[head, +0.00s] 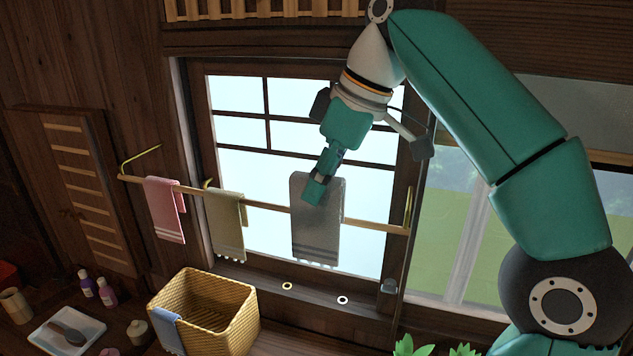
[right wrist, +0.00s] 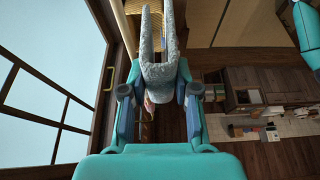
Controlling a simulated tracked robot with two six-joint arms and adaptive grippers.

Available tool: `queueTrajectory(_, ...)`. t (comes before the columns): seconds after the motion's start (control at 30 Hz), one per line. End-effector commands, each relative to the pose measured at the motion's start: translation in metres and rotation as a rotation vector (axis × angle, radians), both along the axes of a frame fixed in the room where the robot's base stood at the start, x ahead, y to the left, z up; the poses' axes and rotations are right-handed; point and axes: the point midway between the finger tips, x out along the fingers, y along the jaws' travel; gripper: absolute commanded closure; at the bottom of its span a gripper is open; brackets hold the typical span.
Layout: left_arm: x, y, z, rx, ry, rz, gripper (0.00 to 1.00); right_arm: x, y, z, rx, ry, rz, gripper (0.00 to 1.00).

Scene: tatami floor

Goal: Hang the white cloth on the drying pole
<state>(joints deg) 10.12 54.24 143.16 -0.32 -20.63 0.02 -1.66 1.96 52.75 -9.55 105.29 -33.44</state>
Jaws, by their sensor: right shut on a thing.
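The white cloth (head: 318,230) looks grey against the bright window and has stripes and a fringe at its lower edge. My right gripper (head: 318,188) is shut on its upper part. The cloth's top is above the drying pole (head: 265,205), and the cloth hides a stretch of the pole towards its right end. In the right wrist view the cloth (right wrist: 158,74) is folded between the fingertips (right wrist: 158,92), with two halves hanging away with a gap between them. I cannot tell whether the pole lies between these halves or whether the cloth rests on it. My left gripper is not in view.
A pink towel (head: 165,210) and an olive towel (head: 228,222) hang on the pole to the left. A wicker basket (head: 232,318) with a blue cloth (head: 167,331) over its rim stands below. A pole hook (head: 408,205) is right of the cloth. Green leaves (head: 415,346) show at the bottom.

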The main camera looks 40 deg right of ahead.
Motion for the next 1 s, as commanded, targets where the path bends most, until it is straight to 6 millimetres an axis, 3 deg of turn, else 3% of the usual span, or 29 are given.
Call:
queueTrajectory(0.57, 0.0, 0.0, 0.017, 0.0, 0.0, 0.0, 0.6, 0.022, -0.042, 0.001, 0.0, 0.0, -0.003, 1.0)
queueTrajectory(1.0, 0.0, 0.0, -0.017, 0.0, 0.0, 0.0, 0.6, 0.022, -0.041, -0.038, 0.0, -0.001, 0.001, 1.0)
